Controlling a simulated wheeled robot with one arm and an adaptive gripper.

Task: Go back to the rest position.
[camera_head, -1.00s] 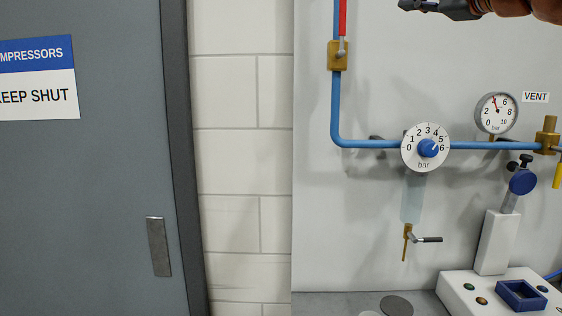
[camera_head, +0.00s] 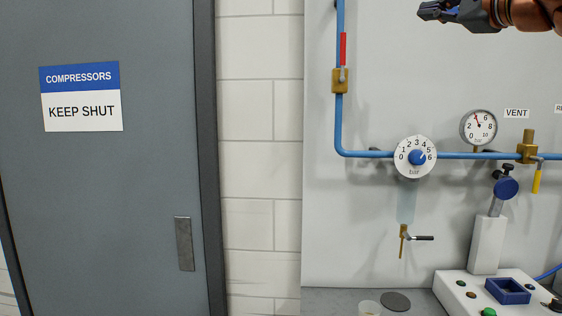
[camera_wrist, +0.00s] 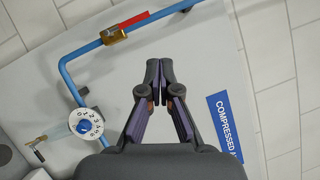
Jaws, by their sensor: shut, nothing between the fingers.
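My gripper (camera_head: 430,12) is at the top right of the head view, in front of the grey panel (camera_head: 400,100) and above the pipework. In the wrist view my gripper (camera_wrist: 159,64) has its fingertips together, with nothing between them. It points at the panel and touches nothing that I can see. The blue pipe (camera_head: 340,120) with its red-handled brass valve (camera_head: 340,80) is to the left of the gripper. The white regulator dial (camera_head: 416,157) with a blue knob is below it.
A gauge (camera_head: 478,127), a yellow-handled valve (camera_head: 527,147) and a white machine (camera_head: 487,245) with buttons are at the right. A clear cup (camera_head: 370,308) and a dark disc (camera_head: 396,301) are on the bench. A grey door (camera_head: 110,200) is at the left.

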